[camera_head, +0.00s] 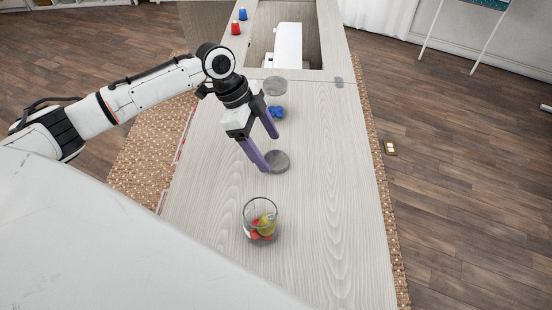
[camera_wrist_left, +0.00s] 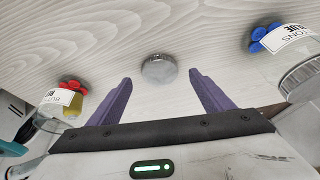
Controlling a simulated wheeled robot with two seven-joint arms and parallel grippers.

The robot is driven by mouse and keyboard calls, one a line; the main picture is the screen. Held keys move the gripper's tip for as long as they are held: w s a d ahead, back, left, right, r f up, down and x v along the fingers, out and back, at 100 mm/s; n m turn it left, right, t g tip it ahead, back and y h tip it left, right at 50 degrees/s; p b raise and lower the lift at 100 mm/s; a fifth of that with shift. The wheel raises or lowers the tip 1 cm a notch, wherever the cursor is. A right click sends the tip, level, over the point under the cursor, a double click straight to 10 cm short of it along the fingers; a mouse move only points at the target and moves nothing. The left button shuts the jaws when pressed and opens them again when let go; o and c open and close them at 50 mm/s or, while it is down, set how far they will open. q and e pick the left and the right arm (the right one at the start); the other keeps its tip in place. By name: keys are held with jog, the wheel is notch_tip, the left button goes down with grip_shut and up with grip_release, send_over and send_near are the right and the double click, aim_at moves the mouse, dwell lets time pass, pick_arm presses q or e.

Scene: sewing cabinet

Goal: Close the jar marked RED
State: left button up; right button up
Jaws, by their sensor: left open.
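A clear glass jar (camera_head: 247,222) with red and yellow-green pieces inside stands open near the front of the wooden top. In the left wrist view the jar's label (camera_wrist_left: 59,97) is at the left, its wording too small to read surely. A round grey lid (camera_head: 279,163) lies flat behind that jar. It also shows in the left wrist view (camera_wrist_left: 159,70), centred between the fingers and beyond their tips. My left gripper (camera_head: 270,152) is open and empty, its purple fingers pointing down close to the lid. Contact cannot be told. My right gripper is not in view.
A second jar, with blue pieces (camera_head: 277,112) and apparently a grey lid (camera_head: 275,85), stands farther back; its label reads BLUE (camera_wrist_left: 295,34). A white sewing machine (camera_head: 288,45) sits in a recess. Red (camera_head: 236,28) and blue (camera_head: 243,14) spools stand back left. The right side is clear.

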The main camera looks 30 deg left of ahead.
aim_at(275, 160)
pick_arm(q)
jog(key=shift+x, duration=1.6)
jog(key=shift+d, duration=0.1)
jog(key=shift+r, duration=0.1)
jog(key=c, duration=1.1)
